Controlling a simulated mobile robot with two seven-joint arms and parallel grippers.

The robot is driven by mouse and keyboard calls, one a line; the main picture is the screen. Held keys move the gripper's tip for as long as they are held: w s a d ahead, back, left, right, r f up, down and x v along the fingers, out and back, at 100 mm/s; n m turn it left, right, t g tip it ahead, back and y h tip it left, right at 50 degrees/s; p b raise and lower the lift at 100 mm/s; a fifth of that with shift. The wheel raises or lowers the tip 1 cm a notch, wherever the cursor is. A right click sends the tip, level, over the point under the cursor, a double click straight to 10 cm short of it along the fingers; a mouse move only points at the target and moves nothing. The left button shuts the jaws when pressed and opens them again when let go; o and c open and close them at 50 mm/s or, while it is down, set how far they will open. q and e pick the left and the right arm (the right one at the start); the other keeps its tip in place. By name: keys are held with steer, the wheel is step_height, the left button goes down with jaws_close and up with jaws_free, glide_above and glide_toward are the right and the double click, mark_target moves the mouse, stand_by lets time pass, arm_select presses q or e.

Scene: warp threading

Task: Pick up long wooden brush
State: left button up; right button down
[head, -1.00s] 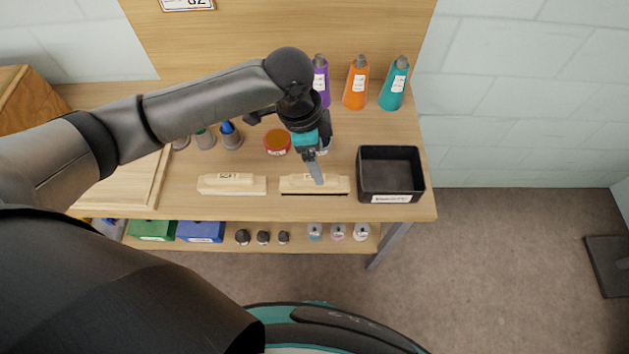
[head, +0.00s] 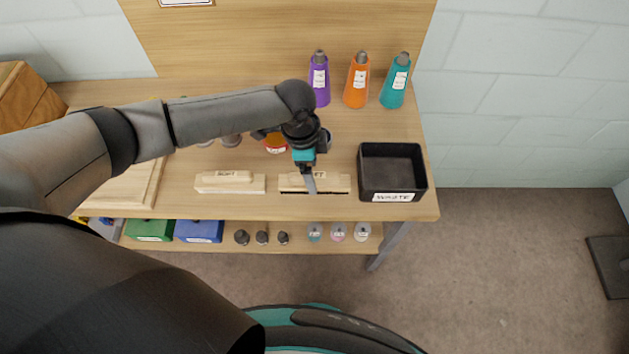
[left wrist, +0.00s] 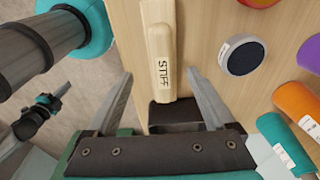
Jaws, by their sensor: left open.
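Two pale wooden brushes lie near the front edge of the bench. The left brush (head: 230,183) lies apart. The right brush (head: 335,184), with a dark strip along its lower edge, is under my left gripper (head: 308,188).
A black WASTE bin (head: 392,172) stands close right of the right brush. Purple (head: 319,82), orange (head: 357,82) and teal (head: 396,84) bottles stand behind. An orange tin (head: 274,143) and a dark-topped round container (left wrist: 243,58) are near the gripper.

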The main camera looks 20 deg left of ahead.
arm_select(q)
steer(key=shift+w+d+f+b, duration=0.15)
steer(key=shift+f+b, duration=0.1)
steer(key=shift+f, duration=0.95)
steer(key=shift+w+d+f+b, duration=0.1)
steer(key=shift+f+b, duration=0.15)
steer(key=shift+f, duration=0.9)
steer(key=shift+c, duration=0.3)
jaws_close()
